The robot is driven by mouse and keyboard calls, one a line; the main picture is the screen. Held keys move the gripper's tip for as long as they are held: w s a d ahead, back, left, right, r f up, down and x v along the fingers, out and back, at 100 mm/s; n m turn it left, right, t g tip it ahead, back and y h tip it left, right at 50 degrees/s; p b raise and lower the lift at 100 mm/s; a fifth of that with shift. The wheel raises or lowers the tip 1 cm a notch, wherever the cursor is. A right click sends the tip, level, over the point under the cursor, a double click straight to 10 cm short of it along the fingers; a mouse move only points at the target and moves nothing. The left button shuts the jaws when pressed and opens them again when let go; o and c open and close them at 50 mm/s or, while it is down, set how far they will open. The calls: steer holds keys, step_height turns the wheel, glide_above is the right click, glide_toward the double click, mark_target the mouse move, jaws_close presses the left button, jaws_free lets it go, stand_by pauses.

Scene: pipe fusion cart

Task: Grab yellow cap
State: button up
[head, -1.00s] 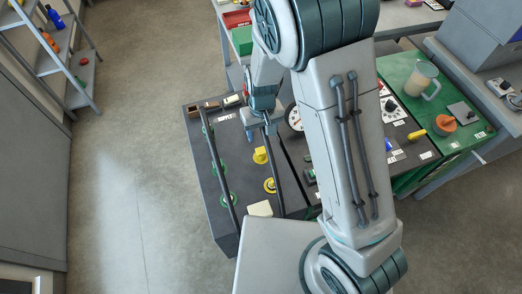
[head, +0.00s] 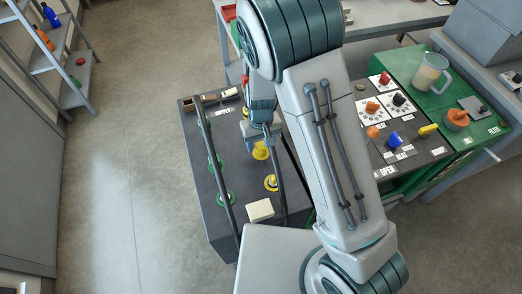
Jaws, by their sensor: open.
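A yellow cap (head: 260,151) stands upright on the dark cart top (head: 213,222). A second yellow piece (head: 271,183) sits in a yellow ring nearer to me. My gripper (head: 263,134) is open and points down just behind the first yellow cap in the picture, very close to it. I cannot tell whether the fingers touch or straddle it. A small bit of yellow (head: 246,112) shows left of my wrist, partly hidden. My arm covers part of the cart.
Two dark rails (head: 217,170) run along the cart top, one close to my gripper. A cream block (head: 260,210) sits at the near edge. A control panel (head: 415,150) with knobs stands to the right. The floor at left is clear.

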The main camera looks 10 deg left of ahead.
steer(key=shift+f, duration=0.8)
steer(key=shift+r, duration=0.1)
steer(key=c, duration=1)
steer(key=shift+c, duration=0.2)
steer(key=shift+r, duration=0.1)
